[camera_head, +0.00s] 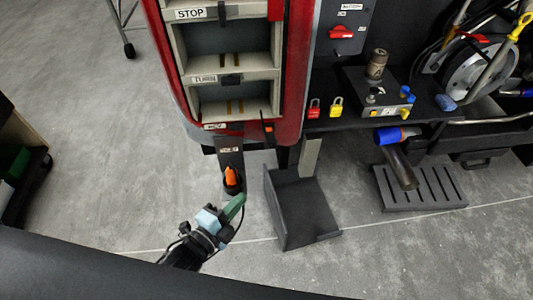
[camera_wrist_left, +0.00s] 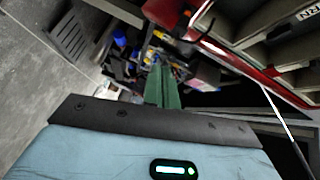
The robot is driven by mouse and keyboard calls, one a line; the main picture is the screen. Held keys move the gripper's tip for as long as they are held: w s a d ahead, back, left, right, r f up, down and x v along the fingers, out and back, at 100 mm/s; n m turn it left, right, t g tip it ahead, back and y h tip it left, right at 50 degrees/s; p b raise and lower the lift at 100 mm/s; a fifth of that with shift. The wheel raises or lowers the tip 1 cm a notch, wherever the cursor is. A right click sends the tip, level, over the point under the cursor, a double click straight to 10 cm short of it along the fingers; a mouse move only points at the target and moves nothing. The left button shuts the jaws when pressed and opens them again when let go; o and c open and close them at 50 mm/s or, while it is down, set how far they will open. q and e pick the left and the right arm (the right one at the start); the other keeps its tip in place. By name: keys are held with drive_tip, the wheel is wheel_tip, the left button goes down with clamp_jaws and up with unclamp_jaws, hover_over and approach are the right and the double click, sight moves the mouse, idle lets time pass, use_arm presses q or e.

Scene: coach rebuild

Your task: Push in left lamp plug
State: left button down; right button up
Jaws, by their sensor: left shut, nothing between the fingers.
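An orange plug (camera_head: 231,176) sits at a round black socket on a dark bracket (camera_head: 229,153) below the red coach panel. I cannot tell how deep it is in. A second, smaller orange piece (camera_head: 268,129) is up and to the right on the panel's lower edge. My left gripper (camera_head: 241,199) is below and slightly right of the orange plug, its green fingers pressed together and empty.
A dark open tray (camera_head: 300,210) stands just right of my left gripper. A shelf with red and yellow padlocks (camera_head: 315,108) and a slotted grey mat (camera_head: 420,187) are further right. The floor (camera_head: 110,150) at left is mostly clear.

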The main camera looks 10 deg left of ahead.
use_arm(q)
drive_tip(key=w+r+m, duration=0.1)
drive_tip(key=w+d+r+m+h, duration=0.1)
drive_tip(key=m, duration=0.1)
drive_tip(key=shift+w+h, duration=0.2)
drive_tip(key=shift+h, duration=0.1)
use_arm(e)
drive_tip(key=shift+a+f, duration=0.1)
drive_tip(key=shift+f, duration=0.25)
drive_tip(key=shift+s, duration=0.2)
use_arm(q)
approach(275, 145)
drive_tip(key=d+x, duration=0.1)
drive_tip(key=x, duration=0.4)
drive_tip(key=shift+w+a, duration=0.3)
use_arm(e)
drive_tip(key=shift+w+r, duration=0.25)
drive_tip(key=shift+w, duration=0.05)
use_arm(q)
drive_tip(key=w, duration=0.1)
drive_tip(key=w+a, duration=0.1)
drive_tip(key=shift+w+r+b, duration=0.15)
drive_tip(key=shift+w+b, duration=0.25)
use_arm(e)
drive_tip(key=shift+s+f, duration=0.6)
drive_tip(key=shift+s, duration=0.15)
